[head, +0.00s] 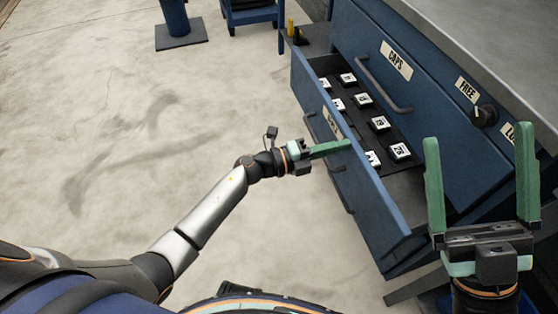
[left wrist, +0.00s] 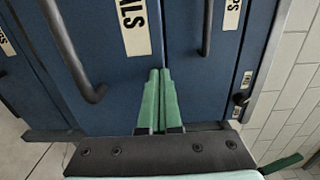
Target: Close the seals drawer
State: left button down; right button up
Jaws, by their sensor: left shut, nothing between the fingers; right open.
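The seals drawer (head: 385,195) is the blue drawer standing open in the head view, with labelled white-topped pieces on its dark inner floor. Its label, partly hidden in the head view, shows the letters "ALS" in the left wrist view (left wrist: 136,27). My left gripper (head: 347,145) is shut and empty, its green fingertips at the outside of the drawer front near the label; I cannot tell if they touch it. The fingers show together in the left wrist view (left wrist: 159,78). My right gripper (head: 478,140) is open and empty at the right of the head view.
The closed caps drawer (head: 440,120) with its bar handle (head: 382,85) is above the open one. A black lock knob (head: 484,116) sits by the FREE label (head: 467,90). A grey worktop (head: 500,35) tops the cabinet. The concrete floor (head: 110,110) at left is clear.

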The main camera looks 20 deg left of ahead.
aim_at(357, 142)
pick_arm(q)
jog(key=b+x, duration=0.1)
jog(key=x, duration=0.6)
jog(key=shift+w+d+b, duration=0.2)
jog(key=shift+d+b, duration=0.1)
jog(key=shift+b, duration=0.1)
jog(key=shift+w+d, duration=0.35)
jog(key=shift+d, duration=0.15)
jog(key=shift+a, duration=0.1)
